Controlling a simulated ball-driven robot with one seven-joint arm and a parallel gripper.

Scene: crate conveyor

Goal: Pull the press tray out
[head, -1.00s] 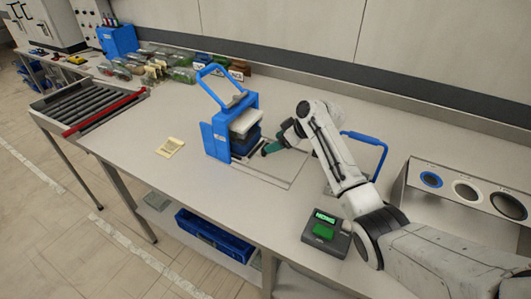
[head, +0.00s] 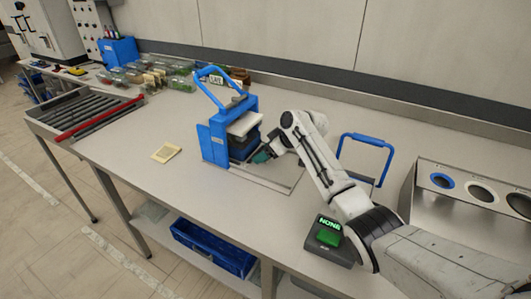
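The blue press (head: 216,138) stands on the bench with its handle (head: 212,76) raised and a white block (head: 245,124) under its head. The press tray is not clearly visible; the dark lower part of the press is at its right side, above a rectangular outline (head: 280,182) on the bench. My gripper (head: 261,155) reaches in from the right, with its dark green fingers close to the press's lower right side. The fingers are small and partly hidden, so I cannot tell whether they are open, shut, or touching the tray.
A small scale with a green display (head: 328,238) stands near the front edge. A blue-handled frame (head: 366,150) is behind my arm. A cream square (head: 166,152) lies left of the press. A roller conveyor (head: 85,112) is far left, and a bin panel (head: 475,195) is right.

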